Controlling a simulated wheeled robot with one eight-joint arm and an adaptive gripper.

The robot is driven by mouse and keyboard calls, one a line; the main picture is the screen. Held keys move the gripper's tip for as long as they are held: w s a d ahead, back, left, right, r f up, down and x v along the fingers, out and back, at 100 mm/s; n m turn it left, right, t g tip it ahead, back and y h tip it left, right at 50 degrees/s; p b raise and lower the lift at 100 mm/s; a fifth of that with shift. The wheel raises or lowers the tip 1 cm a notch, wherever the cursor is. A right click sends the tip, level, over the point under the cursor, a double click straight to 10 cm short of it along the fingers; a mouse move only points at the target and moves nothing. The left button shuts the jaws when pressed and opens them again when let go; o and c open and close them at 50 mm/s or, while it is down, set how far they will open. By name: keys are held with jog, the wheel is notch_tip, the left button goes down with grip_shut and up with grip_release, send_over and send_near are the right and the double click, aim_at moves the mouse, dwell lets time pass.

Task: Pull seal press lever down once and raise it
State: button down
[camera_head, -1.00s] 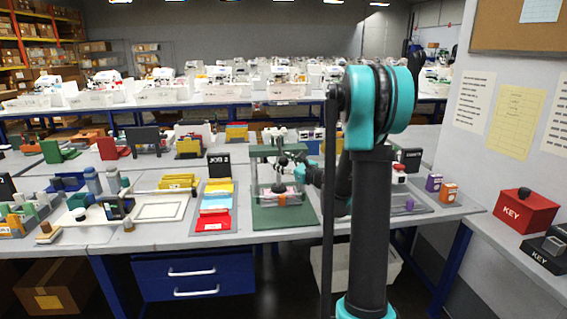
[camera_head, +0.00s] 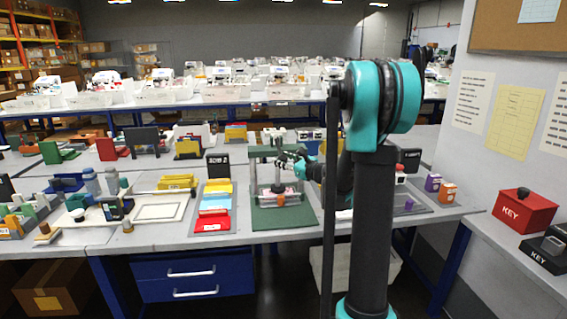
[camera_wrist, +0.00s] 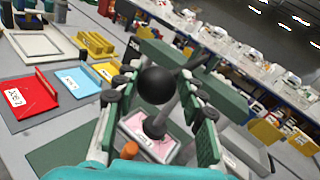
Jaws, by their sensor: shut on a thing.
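The seal press (camera_head: 253,178) is a green frame on a green base (camera_head: 268,221) on the front table. Its lever ends in a black ball knob (camera_wrist: 157,86), seen close up in the wrist view between my fingers. My gripper (camera_head: 289,160) is shut on the lever knob, reaching in from the right at the upper part of the frame. My gripper hides the knob in the head view.
Left of the press is a tray with red (camera_head: 213,223), blue and yellow folders and a black "JOB" sign (camera_head: 217,163). Purple (camera_head: 433,182) and orange blocks stand to the right. A red KEY box (camera_head: 524,210) sits on the right-hand table.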

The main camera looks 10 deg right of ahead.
jog(key=shift+s+a+r+g, duration=0.15)
jog(key=shift+a+r+g, duration=0.15)
jog(key=shift+r, duration=0.2)
jog(key=w+r+m+g+h, duration=0.1)
jog(key=w+r+g, duration=0.1)
jog(key=r, duration=0.4)
jog(key=w+r+m+g+h, duration=0.1)
jog(key=w+r+m+g, duration=0.1)
jog(key=r+g, duration=0.2)
jog(key=shift+w+r, duration=0.3)
jog(key=shift+r, duration=1.2)
jog(key=c, duration=1)
grip_release()
jog(key=shift+w+a, duration=0.1)
jog(key=shift+a, duration=0.05)
jog(key=shift+d, duration=0.2)
jog(key=v, duration=1.2)
jog(key=shift+w+r, duration=0.1)
jog(key=shift+w, duration=0.05)
